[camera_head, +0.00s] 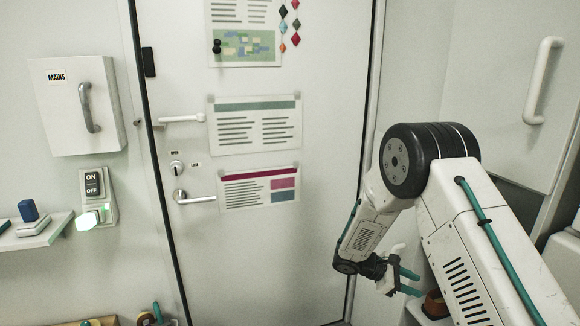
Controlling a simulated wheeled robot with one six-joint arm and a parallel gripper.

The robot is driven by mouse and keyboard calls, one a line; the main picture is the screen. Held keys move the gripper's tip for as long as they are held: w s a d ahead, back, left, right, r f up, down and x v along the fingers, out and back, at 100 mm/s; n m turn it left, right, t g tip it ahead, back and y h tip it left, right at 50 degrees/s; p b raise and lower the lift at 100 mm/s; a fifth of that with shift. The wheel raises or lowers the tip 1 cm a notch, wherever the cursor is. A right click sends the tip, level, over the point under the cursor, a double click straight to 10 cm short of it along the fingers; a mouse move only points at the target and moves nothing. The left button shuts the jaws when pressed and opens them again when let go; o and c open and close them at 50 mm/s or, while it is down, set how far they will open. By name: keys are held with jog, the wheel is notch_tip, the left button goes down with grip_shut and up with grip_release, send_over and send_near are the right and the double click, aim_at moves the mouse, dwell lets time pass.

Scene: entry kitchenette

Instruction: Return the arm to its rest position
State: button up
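My arm comes in from the lower right and bends at a black joint in front of the door's right edge. Its lower section hangs down to my gripper (418,284). The gripper has two teal fingers pointing right, with a gap between them. It looks open, and I see nothing between the fingers. An orange-brown round thing (435,303) sits close to the right of the fingers, partly hidden by my arm.
A white door (260,260) with posters and two lever handles fills the middle. A MAINS box (75,105), an ON/OFF switch panel (97,195) with a lit part and a small shelf (38,237) are left. A cabinet handle (543,80) is upper right.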

jog(key=s+a+r+m+t+y, duration=0.1)
jog(key=s+r+m+y, duration=0.3)
jog(key=s+r, duration=0.5)
jog(key=s+a+r+m+t+y, duration=0.1)
jog(key=s+a+r+m+y, duration=0.3)
jog(key=s+r, duration=0.5)
jog(key=s+a+r+m+t+y, duration=0.1)
jog(key=s+a+r+m+y, duration=0.2)
jog(key=s+r, duration=0.7)
jog(key=shift+s+m+y, duration=1)
jog(key=shift+s+m, duration=0.2)
jog(key=shift+s, duration=3.15)
jog(key=shift+a, duration=0.1)
